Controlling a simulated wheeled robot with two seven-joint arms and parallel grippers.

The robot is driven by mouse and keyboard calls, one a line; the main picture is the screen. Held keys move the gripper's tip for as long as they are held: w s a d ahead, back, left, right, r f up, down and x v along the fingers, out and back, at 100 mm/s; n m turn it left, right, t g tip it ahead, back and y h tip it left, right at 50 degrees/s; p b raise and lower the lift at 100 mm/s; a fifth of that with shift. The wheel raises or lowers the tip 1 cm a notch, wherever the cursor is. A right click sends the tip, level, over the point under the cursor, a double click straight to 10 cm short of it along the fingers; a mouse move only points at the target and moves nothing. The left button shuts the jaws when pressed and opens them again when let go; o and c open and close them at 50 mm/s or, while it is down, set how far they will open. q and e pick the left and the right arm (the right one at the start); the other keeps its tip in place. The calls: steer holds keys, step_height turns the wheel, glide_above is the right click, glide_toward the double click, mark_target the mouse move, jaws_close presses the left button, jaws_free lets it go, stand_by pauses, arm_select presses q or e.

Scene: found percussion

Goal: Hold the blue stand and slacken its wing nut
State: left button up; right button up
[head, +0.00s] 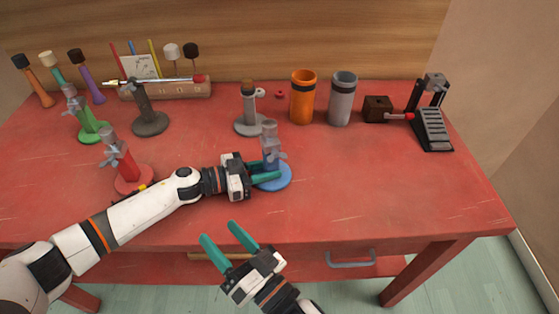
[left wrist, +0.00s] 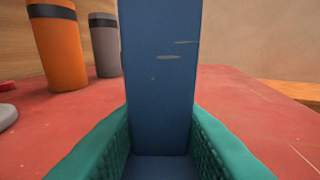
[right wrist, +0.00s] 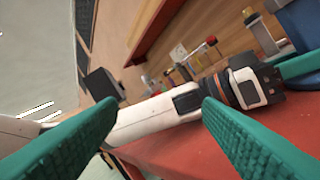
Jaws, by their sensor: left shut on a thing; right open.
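The blue stand (head: 272,181) stands upright on the red table, right of the table's middle. Its wing nut (head: 272,152) is the grey winged part near the top of its post. My left gripper (head: 266,172) is shut on the lower post; the blue post (left wrist: 157,75) fills the gap between its teal fingers in the left wrist view. The wing nut is not visible there. My right gripper (head: 226,240) is open and empty at the table's front edge, in front of and below the stand. In the right wrist view its fingers (right wrist: 160,120) are wide apart.
A grey stand (head: 249,122) is behind the blue one. Orange (head: 303,98) and grey (head: 342,100) cups and a black pedal (head: 432,125) stand at the back right. Red (head: 124,168) and green (head: 88,125) stands are left. The table right of the blue stand is clear.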

mark_target(276, 155)
steer(key=w+d+r+n+t+h, duration=0.1)
steer(key=w+d+r+h, duration=0.1)
steer(key=d+h, duration=0.35)
steer(key=w+d+r+n+t+h, duration=0.1)
steer(key=w+d+h, duration=0.15)
steer(key=d, duration=0.55)
steer(key=x, duration=1.1)
steer(key=shift+w+h, duration=0.25)
steer(key=shift+h, duration=0.15)
steer(key=shift+d+r, duration=0.1)
steer(key=shift+d, duration=0.05)
steer(key=c, duration=1)
